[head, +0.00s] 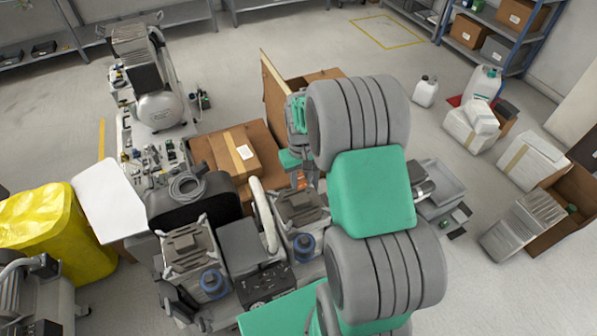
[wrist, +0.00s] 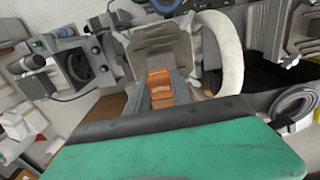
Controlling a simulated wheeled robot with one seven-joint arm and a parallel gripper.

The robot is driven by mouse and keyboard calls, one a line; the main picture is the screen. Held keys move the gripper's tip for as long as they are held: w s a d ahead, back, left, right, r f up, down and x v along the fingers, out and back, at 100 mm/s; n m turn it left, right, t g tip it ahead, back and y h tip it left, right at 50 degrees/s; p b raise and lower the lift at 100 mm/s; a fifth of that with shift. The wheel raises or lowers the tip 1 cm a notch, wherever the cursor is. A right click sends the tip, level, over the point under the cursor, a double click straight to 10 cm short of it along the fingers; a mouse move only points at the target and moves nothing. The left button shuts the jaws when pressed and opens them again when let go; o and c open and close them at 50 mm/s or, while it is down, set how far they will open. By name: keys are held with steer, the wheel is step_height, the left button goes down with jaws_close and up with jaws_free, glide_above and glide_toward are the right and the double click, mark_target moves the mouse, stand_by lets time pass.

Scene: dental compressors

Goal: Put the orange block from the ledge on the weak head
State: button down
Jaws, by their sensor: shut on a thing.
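My gripper (head: 303,183) is shut on the orange block (head: 298,178), seen end-on between the two fingers in the wrist view (wrist: 160,82). The block is at the far edge of the right-hand grey compressor head (head: 301,206), which fills the space beyond the block in the wrist view (wrist: 165,45). I cannot tell whether the block touches this head. A second, similar head (head: 187,248) stands to the left, with nothing orange on it. No mark that I can read tells which head is weak. My arm hides part of the area right of the block.
A thick white hose (head: 264,215) curves close beside the right-hand head. Blue-capped parts (head: 303,246) stand in front of the heads. Cardboard boxes (head: 236,152) lie behind. A yellow bag (head: 48,232) is at far left. Open floor lies beyond.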

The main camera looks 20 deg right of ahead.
mark_target(300, 199)
steer(key=shift+a+f+b, duration=0.1)
steer(key=shift+f+b, duration=2.05)
steer(key=shift+f, duration=1)
steer(key=shift+s, duration=0.15)
steer(key=shift+f, duration=0.25)
steer(key=c, duration=0.6)
jaws_free()
steer(key=shift+o, duration=0.2)
